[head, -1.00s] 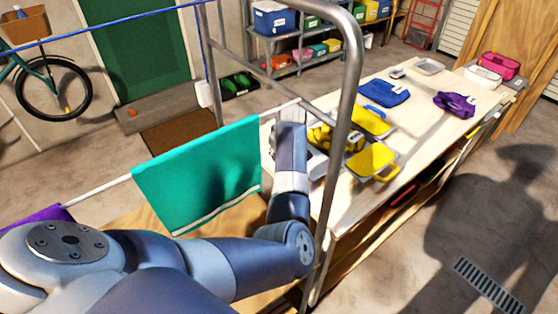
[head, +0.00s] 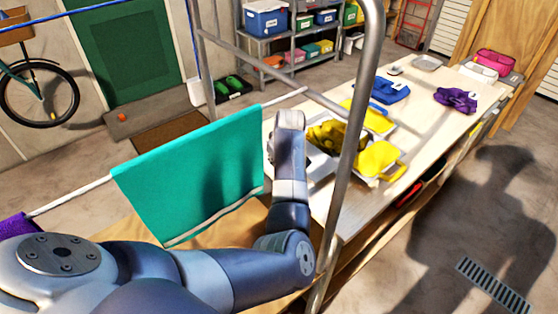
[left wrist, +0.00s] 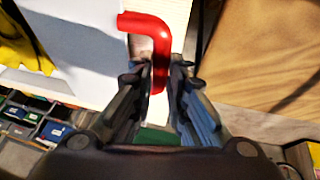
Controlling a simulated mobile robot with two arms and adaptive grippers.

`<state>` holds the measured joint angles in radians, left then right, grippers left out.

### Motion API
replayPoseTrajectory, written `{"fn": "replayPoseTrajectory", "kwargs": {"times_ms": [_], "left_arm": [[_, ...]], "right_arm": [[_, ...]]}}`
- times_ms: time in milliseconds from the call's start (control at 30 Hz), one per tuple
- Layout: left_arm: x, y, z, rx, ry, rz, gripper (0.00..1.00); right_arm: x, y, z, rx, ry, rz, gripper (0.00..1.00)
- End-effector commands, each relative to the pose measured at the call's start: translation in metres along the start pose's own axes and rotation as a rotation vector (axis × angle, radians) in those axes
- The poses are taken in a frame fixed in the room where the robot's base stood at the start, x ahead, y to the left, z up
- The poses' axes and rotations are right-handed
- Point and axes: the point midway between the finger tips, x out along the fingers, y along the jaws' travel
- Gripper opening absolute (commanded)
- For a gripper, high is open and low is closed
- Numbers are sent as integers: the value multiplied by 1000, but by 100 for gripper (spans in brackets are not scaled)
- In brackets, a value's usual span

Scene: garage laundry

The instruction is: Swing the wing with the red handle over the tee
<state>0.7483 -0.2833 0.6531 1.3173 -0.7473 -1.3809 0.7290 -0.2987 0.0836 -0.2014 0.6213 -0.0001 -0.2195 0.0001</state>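The red handle (left wrist: 158,45) is an L-shaped bar on the edge of a pale grey wing (left wrist: 85,45) in the left wrist view. My left gripper (left wrist: 159,78) has its fingers close on either side of the handle's end and looks shut on it. A yellow cloth, probably the tee (left wrist: 22,48), lies on the far side of the pale panel. In the head view yellow cloth (head: 335,136) lies on the bench beyond my left forearm, which hides the handle and fingers. My right gripper is not in view.
A grey metal rail frame (head: 345,165) stands in front of the bench. A teal cloth (head: 190,170) hangs from a rod beside my left arm.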

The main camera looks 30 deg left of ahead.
Motion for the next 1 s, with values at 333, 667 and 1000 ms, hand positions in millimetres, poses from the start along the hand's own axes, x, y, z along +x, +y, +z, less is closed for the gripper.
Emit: {"fn": "replayPoseTrajectory", "kwargs": {"times_ms": [333, 667, 1000], "left_arm": [[-8, 4, -4, 17, 0, -33, 0], [-30, 16, -14, 84, 0, -196, 0], [-54, 38, -25, 95, 2, -225, 0]], "right_arm": [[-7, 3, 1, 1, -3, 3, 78], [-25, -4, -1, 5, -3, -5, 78], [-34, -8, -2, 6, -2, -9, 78]]}}
